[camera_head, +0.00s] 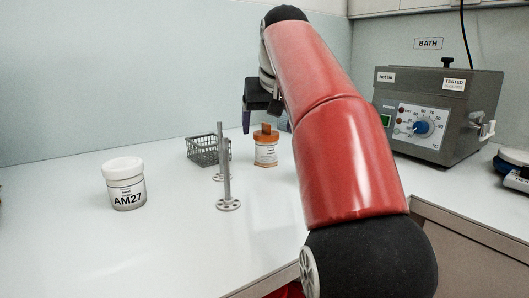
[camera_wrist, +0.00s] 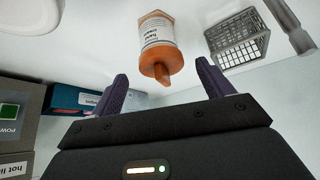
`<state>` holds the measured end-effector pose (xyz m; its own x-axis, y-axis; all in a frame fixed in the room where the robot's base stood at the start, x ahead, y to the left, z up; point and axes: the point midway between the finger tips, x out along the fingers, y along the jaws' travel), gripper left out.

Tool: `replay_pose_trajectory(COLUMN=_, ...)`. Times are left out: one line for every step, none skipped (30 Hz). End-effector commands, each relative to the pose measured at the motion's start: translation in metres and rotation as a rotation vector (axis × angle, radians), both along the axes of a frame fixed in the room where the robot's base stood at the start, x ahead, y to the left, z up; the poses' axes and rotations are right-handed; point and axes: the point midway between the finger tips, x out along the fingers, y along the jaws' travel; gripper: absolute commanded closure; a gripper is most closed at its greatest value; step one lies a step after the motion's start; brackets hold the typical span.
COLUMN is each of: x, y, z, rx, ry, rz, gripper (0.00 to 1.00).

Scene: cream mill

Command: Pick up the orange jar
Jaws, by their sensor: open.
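The orange jar (camera_head: 265,150) stands on the white worktop, with an orange lid and knob and a white label. In the wrist view the orange jar (camera_wrist: 160,52) appears at top centre, beyond the fingertips and roughly between their lines. My gripper (camera_wrist: 161,88) is open, its two purple fingers apart and nothing between them. In the head view my gripper (camera_head: 262,118) hangs above and just left of the jar, partly hidden by my red arm. I cannot tell the exact gap between fingers and jar.
A grey wire basket (camera_head: 203,151) stands left of the jar. Metal posts on round bases (camera_head: 227,190) rise in front of it. A white jar marked AM27 (camera_head: 126,185) stands at left. A grey bath unit (camera_head: 436,115) is at right. The worktop's front left is clear.

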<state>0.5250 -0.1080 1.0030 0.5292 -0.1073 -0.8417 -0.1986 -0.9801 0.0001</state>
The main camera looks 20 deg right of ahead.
Motion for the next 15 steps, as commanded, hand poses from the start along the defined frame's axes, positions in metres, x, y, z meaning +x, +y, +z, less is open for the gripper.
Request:
replay_pose_trajectory(x=0.003, y=0.000, z=-0.006, rx=0.000, ry=0.001, rz=0.000, gripper=0.21)
replay_pose_trajectory(x=0.004, y=-0.001, z=-0.007, rx=0.000, ry=0.000, rz=0.000, gripper=0.21)
replay_pose_trajectory(x=0.006, y=-0.001, z=-0.010, rx=0.000, ry=0.000, rz=0.000, gripper=0.21)
replay_pose_trajectory(x=0.007, y=-0.001, z=-0.012, rx=0.000, ry=0.001, rz=0.000, gripper=0.21)
replay_pose_trajectory(x=0.009, y=-0.001, z=-0.016, rx=0.000, ry=0.002, rz=0.000, gripper=0.21)
replay_pose_trajectory(x=0.012, y=-0.001, z=-0.021, rx=0.001, ry=0.003, rz=0.000, gripper=0.21)
replay_pose_trajectory(x=0.015, y=-0.001, z=-0.024, rx=0.000, ry=0.002, rz=0.000, gripper=0.21)
replay_pose_trajectory(x=0.017, y=-0.002, z=-0.029, rx=0.000, ry=0.002, rz=0.000, gripper=0.21)
replay_pose_trajectory(x=0.021, y=-0.002, z=-0.034, rx=0.001, ry=0.003, rz=0.000, gripper=0.21)
replay_pose_trajectory(x=0.023, y=-0.002, z=-0.038, rx=0.001, ry=0.003, rz=0.000, gripper=0.21)
replay_pose_trajectory(x=0.026, y=-0.003, z=-0.041, rx=0.000, ry=0.002, rz=0.000, gripper=0.21)
replay_pose_trajectory(x=0.028, y=-0.003, z=-0.045, rx=0.000, ry=0.002, rz=0.000, gripper=0.21)
replay_pose_trajectory(x=0.029, y=-0.004, z=-0.046, rx=0.000, ry=0.001, rz=0.000, gripper=0.21)
replay_pose_trajectory(x=0.030, y=-0.004, z=-0.047, rx=0.000, ry=0.000, rz=0.000, gripper=0.21)
replay_pose_trajectory(x=0.031, y=-0.004, z=-0.048, rx=0.000, ry=-0.001, rz=0.000, gripper=0.21)
